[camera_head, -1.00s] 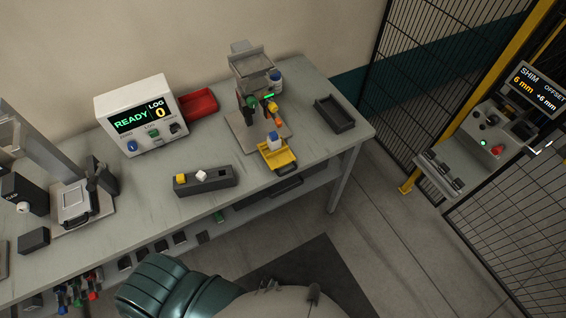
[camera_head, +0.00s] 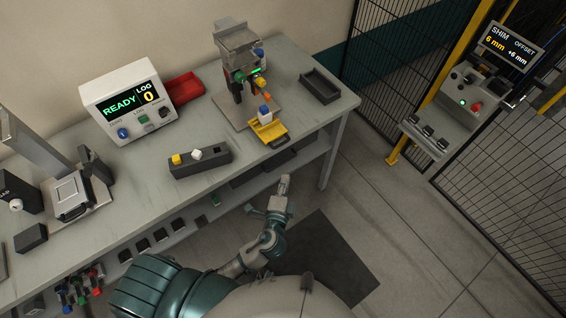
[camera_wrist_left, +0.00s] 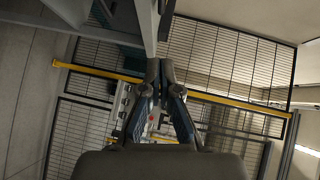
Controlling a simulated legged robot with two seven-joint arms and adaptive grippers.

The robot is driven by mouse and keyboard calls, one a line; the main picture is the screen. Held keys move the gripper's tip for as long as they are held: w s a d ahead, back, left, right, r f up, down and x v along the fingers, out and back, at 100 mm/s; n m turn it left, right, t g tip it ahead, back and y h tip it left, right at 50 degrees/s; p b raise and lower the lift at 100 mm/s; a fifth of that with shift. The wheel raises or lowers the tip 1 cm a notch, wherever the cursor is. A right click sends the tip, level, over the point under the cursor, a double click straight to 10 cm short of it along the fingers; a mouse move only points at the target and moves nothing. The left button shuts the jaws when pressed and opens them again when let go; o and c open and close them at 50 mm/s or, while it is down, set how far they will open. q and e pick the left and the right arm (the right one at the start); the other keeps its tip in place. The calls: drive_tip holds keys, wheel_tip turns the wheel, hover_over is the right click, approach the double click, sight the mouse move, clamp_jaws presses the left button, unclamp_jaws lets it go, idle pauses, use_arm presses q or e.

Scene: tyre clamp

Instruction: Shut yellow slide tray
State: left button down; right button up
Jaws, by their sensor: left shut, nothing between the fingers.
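The yellow slide tray (camera_head: 277,129) sticks out at the front of the grey clamp fixture (camera_head: 238,62), over the bench's front edge area. A small white object with a blue top (camera_head: 264,112) sits on its inner part. My left gripper (camera_head: 285,180) is shut and empty, in front of the bench, below and apart from the tray. In the left wrist view its fingers (camera_wrist_left: 160,66) meet at the tips; the tray cannot be made out there. My right gripper is not in view.
A black open bin (camera_head: 320,86) stands right of the fixture. A dark block holder with yellow and white pieces (camera_head: 201,163) lies to the left. The display box (camera_head: 128,108) and red bin (camera_head: 180,89) are behind. A mesh fence (camera_head: 403,55) is at right.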

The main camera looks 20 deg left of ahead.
use_arm(q)
approach(285, 144)
drive_tip(key=w+d, duration=0.2)
drive_tip(key=w, duration=0.2)
drive_tip(key=shift+w+a+f+p, duration=0.15)
drive_tip(key=shift+w+a+f, duration=0.05)
drive_tip(key=shift+w+a, duration=0.3)
drive_tip(key=shift+w+a+f+p, duration=0.15)
drive_tip(key=shift+w+a, duration=0.3)
drive_tip(key=shift+a, duration=0.05)
drive_tip(key=shift+w+a, duration=0.2)
drive_tip(key=shift+a, duration=0.1)
drive_tip(key=shift+f, duration=0.1)
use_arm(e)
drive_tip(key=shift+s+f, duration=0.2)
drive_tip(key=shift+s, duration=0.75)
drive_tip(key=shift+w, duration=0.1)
